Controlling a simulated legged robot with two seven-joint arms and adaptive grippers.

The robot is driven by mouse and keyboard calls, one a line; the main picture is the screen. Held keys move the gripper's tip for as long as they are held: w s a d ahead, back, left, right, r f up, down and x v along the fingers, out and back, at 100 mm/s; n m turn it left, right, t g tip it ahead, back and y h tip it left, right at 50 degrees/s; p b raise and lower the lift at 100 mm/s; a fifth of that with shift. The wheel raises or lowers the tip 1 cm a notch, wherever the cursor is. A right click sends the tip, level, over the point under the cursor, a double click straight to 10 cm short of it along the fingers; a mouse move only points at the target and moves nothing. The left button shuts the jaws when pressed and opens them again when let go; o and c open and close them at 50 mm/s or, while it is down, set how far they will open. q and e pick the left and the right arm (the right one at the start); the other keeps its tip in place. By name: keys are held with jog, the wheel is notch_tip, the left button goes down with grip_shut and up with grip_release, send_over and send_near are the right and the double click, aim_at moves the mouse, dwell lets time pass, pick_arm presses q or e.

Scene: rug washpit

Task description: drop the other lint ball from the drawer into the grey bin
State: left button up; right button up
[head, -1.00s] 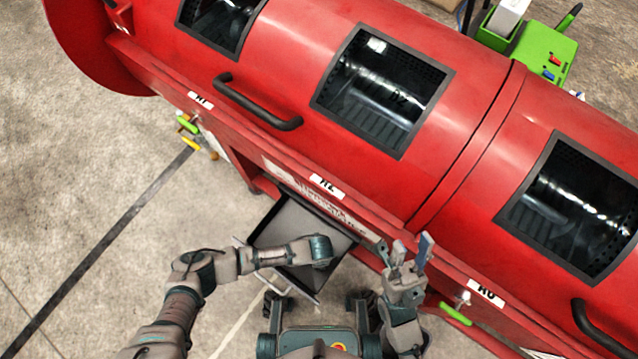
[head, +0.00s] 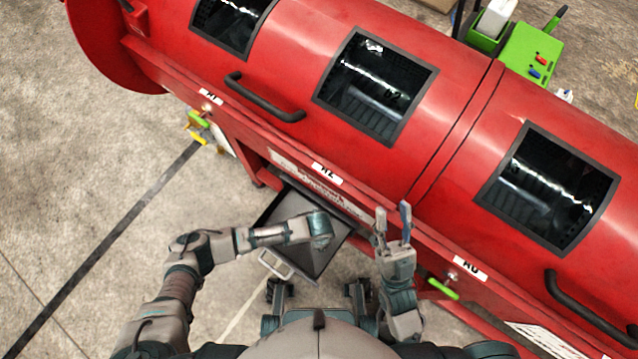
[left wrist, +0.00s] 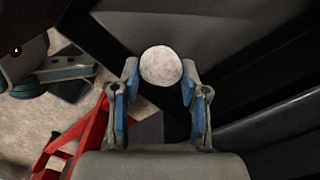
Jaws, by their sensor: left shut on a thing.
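A pale, round lint ball (left wrist: 161,66) sits between the fingertips of my left gripper (left wrist: 160,85), which is shut on it in the left wrist view. In the head view the left forearm reaches over the dark grey drawer (head: 272,213), pulled out under the red machine. There the left fingers and the ball are hidden below the wrist. My right gripper (head: 393,222) is empty, its fingers apart and pointing up, to the right of the drawer near the machine's front. I cannot make out the grey bin in either view.
The long red machine (head: 290,70) with dark windows fills the upper part of the head view. A drawer handle (head: 276,264) shows at the drawer's near edge. A green cart (head: 530,50) stands behind the machine. Concrete floor (head: 90,190) is clear at left.

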pick_arm(q)
jog(key=shift+a+r, duration=0.15)
jog(key=shift+r, duration=0.15)
pick_arm(e)
jog(key=shift+w+a+f+g, duration=0.25)
jog(key=shift+w+a+g, duration=0.05)
jog(key=shift+g, duration=0.1)
